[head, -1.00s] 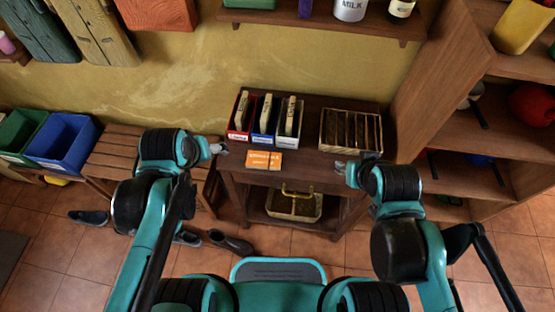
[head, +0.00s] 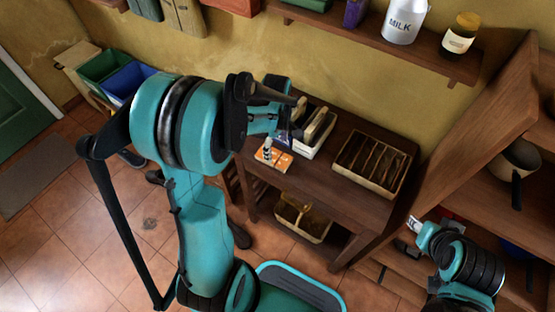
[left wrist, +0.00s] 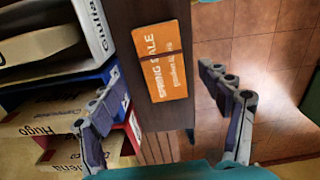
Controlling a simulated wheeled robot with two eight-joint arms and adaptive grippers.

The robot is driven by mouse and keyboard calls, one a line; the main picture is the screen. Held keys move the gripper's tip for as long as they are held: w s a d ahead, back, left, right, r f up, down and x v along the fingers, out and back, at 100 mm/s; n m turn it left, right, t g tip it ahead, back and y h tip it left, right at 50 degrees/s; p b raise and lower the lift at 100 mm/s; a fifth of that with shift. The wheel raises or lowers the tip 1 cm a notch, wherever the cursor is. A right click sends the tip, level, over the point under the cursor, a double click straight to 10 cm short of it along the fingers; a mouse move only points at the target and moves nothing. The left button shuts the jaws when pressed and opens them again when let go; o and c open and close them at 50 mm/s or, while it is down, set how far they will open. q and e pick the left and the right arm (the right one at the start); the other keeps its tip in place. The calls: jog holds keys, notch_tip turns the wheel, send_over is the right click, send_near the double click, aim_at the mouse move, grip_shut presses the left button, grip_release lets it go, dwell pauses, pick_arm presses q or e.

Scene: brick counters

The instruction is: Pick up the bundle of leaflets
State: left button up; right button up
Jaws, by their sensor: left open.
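The bundle of leaflets is an orange block marked "SPRING SALE" (head: 283,162), lying flat at the front left edge of the dark wooden table (head: 325,195). In the left wrist view the leaflets (left wrist: 165,75) lie between and beyond the two spread fingers of my left gripper (left wrist: 168,100). My left gripper (head: 275,141) is open and empty, over the leaflets and partly covering them in the head view. I cannot tell if it touches them. My right gripper (head: 414,230) is at the lower right by the shelves, too small to read its fingers.
File boxes with named folders (head: 318,130) stand close behind the leaflets, beside my left gripper; the arm hides some of them. A wooden divided tray (head: 372,163) is on the table's right. A basket (head: 303,218) sits on the lower shelf. Shelving (head: 490,130) rises at the right.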

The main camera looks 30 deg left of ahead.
aim_at(275, 157)
pick_arm(q)
notch_tip(275, 157, down, 5)
jog(key=b, duration=0.2)
jog(key=shift+s+a+f+b, duration=0.1)
jog(key=shift+a+f+b, duration=0.05)
jog(key=shift+b, duration=0.15)
jog(key=c, duration=1.2)
jog(key=shift+o, duration=0.2)
jog(key=shift+r, duration=0.2)
